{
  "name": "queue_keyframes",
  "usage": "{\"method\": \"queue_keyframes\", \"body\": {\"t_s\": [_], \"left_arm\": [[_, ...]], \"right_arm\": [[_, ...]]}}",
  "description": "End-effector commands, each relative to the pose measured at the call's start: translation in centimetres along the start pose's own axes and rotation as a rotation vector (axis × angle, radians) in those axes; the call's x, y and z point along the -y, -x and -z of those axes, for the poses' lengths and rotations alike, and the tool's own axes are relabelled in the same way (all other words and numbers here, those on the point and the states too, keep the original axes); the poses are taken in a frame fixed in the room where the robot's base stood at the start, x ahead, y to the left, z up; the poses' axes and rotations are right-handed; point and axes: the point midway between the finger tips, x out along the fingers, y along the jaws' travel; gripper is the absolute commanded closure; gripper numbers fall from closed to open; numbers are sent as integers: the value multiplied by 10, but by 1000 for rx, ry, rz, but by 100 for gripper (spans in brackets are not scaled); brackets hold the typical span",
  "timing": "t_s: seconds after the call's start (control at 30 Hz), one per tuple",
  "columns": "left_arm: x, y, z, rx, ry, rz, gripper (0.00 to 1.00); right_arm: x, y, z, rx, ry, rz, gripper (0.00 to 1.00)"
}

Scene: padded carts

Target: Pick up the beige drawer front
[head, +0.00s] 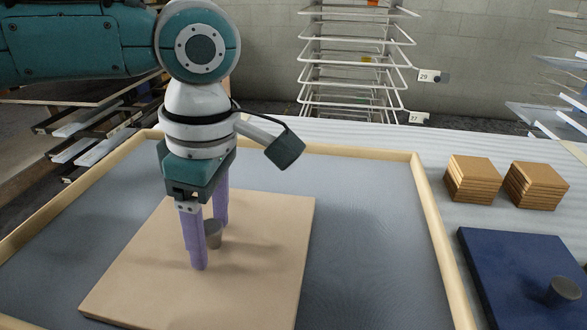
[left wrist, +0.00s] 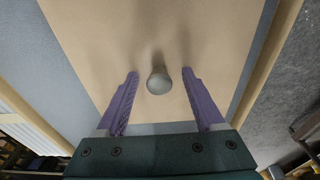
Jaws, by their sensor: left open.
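The beige drawer front (head: 255,275) is a flat square panel with a grey knob (head: 213,234) on its top face. It lies on the grey padded surface inside a wooden rim. My left gripper (head: 211,247) points down over the panel, its two purple fingers open on either side of the knob. In the left wrist view the knob (left wrist: 158,81) stands between and slightly beyond the open fingertips (left wrist: 160,74), with gaps on both sides. The beige panel (left wrist: 100,40) fills the middle of that view. My right gripper is not in view.
A wooden rim (head: 436,235) borders the padded grey surface (head: 375,220). To the right lie a dark blue panel (head: 515,265) with a grey knob and two stacks of wooden blocks (head: 473,180). A white wire rack (head: 355,60) stands behind. Bare padding lies right of the beige panel.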

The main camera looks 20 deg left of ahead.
Motion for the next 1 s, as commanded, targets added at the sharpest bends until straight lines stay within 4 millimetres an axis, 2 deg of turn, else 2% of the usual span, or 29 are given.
{"method": "queue_keyframes", "body": {"t_s": [0.13, 0.73, 1.0], "left_arm": [[0, 0, 0, 0, 0, 0, 31], [0, 1, 0, 1, 0, 0, 99], [0, 1, 0, 1, 0, 0, 100]], "right_arm": [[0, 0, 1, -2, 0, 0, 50], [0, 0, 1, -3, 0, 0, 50], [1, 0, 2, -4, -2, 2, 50]]}}
